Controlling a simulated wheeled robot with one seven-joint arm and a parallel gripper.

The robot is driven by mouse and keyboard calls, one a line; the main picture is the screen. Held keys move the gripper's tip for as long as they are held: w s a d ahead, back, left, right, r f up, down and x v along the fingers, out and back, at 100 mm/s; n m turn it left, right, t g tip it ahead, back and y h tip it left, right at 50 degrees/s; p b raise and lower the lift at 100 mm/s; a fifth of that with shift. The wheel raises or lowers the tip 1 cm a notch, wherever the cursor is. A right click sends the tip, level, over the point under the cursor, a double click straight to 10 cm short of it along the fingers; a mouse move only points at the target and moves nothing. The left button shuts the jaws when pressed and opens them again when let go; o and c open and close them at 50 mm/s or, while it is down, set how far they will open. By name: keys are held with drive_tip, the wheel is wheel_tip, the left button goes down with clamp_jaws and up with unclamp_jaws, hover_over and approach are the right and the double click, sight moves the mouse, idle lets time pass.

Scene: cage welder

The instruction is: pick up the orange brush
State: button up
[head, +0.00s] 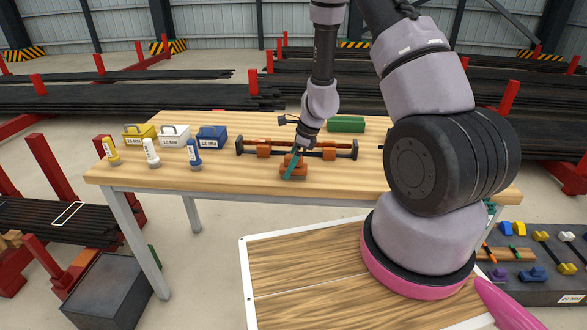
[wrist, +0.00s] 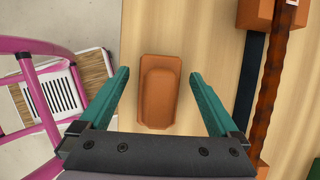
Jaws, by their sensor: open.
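The orange brush (wrist: 158,92) lies on the wooden table, a flat block with a rounded grip along its top. In the wrist view it sits between the two teal fingers of my gripper (wrist: 160,74), with a gap on both sides. The fingers are spread and hold nothing. In the head view the brush (head: 300,172) is near the table's front edge, partly covered by my gripper (head: 291,166), which comes down over it from above.
A dark bar clamp with orange blocks (head: 345,150) lies just behind the brush. A green block (head: 346,124) lies behind. The table (head: 235,178) is bare left of the brush.

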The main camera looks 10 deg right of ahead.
clamp_jaws()
drive_tip(key=shift+r, duration=4.95)
